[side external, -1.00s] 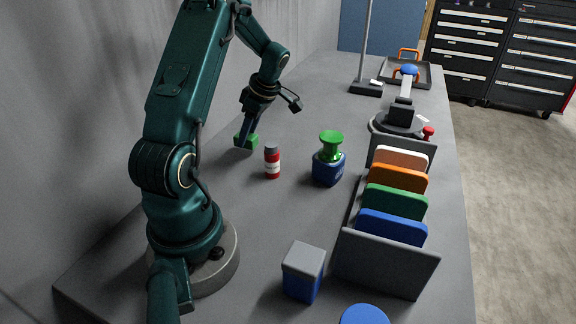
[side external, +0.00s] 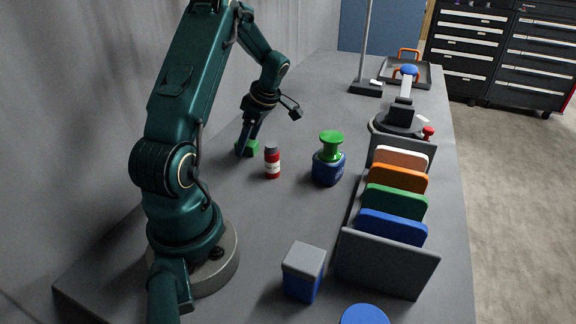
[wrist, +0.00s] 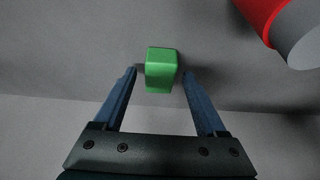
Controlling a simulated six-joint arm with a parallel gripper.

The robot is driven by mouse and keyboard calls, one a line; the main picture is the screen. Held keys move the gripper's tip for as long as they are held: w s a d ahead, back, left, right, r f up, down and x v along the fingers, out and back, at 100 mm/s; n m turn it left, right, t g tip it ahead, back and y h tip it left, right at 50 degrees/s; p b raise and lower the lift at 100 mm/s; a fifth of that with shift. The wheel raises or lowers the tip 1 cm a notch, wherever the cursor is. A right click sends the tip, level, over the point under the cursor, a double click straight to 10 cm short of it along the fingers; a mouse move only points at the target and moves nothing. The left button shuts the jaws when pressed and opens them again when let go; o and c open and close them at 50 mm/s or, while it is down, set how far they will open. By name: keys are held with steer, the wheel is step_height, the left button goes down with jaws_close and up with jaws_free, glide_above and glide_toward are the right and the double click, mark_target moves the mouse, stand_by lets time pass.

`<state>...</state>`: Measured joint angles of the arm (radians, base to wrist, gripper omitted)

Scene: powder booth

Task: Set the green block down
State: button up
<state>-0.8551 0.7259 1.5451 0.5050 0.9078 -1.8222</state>
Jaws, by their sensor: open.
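The green block (wrist: 161,70) rests on the grey table, near the wall side, and also shows in the side view (side external: 253,148). My gripper (wrist: 159,74) is open, with one finger on each side of the block and a visible gap at both sides. In the side view my gripper (side external: 242,151) is low at the table beside the block and partly covers it. Whether the fingertips touch the table is hard to tell.
A red bottle with a grey cap (side external: 272,162) stands close to the right of the block. Farther right are a blue pot with a green top (side external: 328,168) and a rack of coloured panels (side external: 385,270). A blue box with a grey lid (side external: 302,272) stands in front.

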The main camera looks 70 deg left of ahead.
steer(key=v, duration=1.2)
steer(key=w+d+r+m+t, duration=0.2)
steer(key=d+r+m+t, duration=0.15)
steer(key=d+m, duration=0.45)
steer(key=s+d+m+t+h, duration=0.1)
steer(key=s+d+m+t, duration=0.1)
steer(key=d+m, duration=0.7)
steer(key=s+d+m+t+h, duration=0.2)
steer(key=s+d+m, duration=0.3)
steer(key=d+m, duration=0.5)
steer(key=shift+d+t, duration=0.65)
